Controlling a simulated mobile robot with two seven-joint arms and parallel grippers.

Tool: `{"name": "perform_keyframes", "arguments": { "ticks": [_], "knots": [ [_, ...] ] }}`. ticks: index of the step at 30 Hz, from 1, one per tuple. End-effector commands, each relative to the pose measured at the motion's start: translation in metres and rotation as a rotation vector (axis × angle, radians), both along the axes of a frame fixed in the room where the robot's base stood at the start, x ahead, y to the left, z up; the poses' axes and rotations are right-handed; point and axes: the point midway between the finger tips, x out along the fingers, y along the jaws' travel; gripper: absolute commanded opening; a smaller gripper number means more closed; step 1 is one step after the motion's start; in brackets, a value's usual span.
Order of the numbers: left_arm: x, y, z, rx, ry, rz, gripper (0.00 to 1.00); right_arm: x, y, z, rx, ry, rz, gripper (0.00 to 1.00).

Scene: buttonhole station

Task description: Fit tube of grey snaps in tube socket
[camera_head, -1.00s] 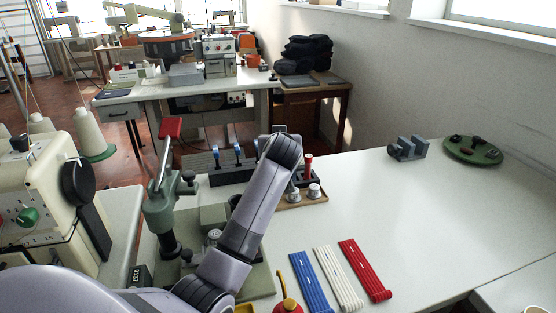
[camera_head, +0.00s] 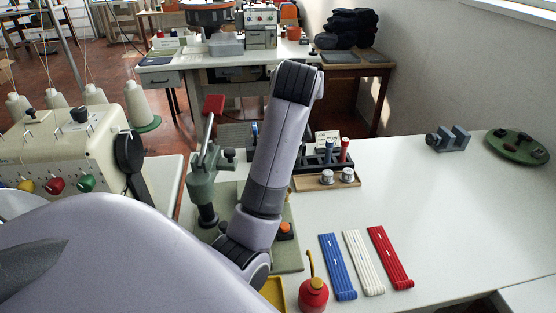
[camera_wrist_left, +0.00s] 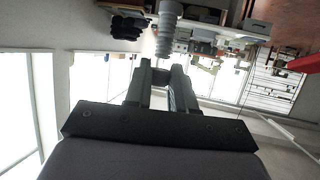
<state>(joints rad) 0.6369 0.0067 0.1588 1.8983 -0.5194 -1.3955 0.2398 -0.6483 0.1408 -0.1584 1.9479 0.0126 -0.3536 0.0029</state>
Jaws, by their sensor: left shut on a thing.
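My left gripper (camera_wrist_left: 161,68) shows in the left wrist view. Its fingers are closed around a grey ribbed tube-like piece (camera_wrist_left: 165,32), which looks like the tube of grey snaps and sticks out past the fingertips. In the head view my left arm reaches up the middle, and its dark end hides the gripper and the tube. The green press (camera_head: 203,180) with a red lever handle (camera_head: 213,105) stands left of the arm, its base partly covered. I cannot pick out the tube socket. My right gripper is in neither view.
Behind the arm, a black rack (camera_head: 310,168) holds a blue tube (camera_head: 330,151) and a red tube (camera_head: 345,150). A wooden tray (camera_head: 314,187) with two metal cups is in front.

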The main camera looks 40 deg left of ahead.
Motion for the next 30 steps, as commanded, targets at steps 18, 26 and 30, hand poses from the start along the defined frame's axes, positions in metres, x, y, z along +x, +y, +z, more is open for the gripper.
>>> {"name": "perform_keyframes", "arguments": {
  "ticks": [18,26,30],
  "knots": [
    [-0.083,0.010,-0.009,0.015,0.007,0.016,0.00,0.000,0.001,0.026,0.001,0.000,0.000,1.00],
    [-0.083,0.009,-0.079,0.014,0.010,0.015,0.00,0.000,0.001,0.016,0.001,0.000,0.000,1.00],
    [-0.083,0.009,-0.114,0.014,0.007,0.014,0.00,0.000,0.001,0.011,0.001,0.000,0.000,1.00]
  ]
}}
